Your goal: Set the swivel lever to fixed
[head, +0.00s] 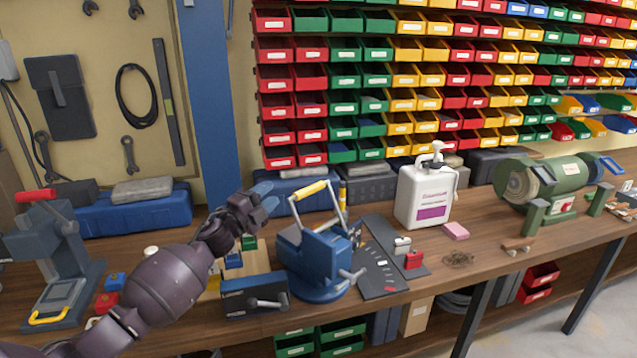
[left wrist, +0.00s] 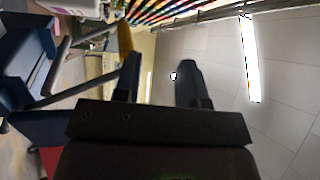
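A blue bench device (head: 318,262) stands on a round base at the front of the workbench. A silver lever (head: 352,276) sticks out low on its right side; I cannot tell whether it is the swivel lever or how it is set. A yellow-gripped metal bail (head: 309,190) rises from the device's top. My left gripper (head: 267,196) is open and empty, up and left of the device, near the bail. In the left wrist view, the yellow grip (left wrist: 125,38) appears beside or behind one finger of the gripper (left wrist: 160,65); contact is unclear. My right gripper is out of view.
A smaller blue block with a lever (head: 254,296) sits just left of the device. A dark plate (head: 384,272) with small red and white parts lies to its right. A white jug (head: 424,195) and green grinder (head: 545,187) stand farther right. Coloured bins fill the back wall.

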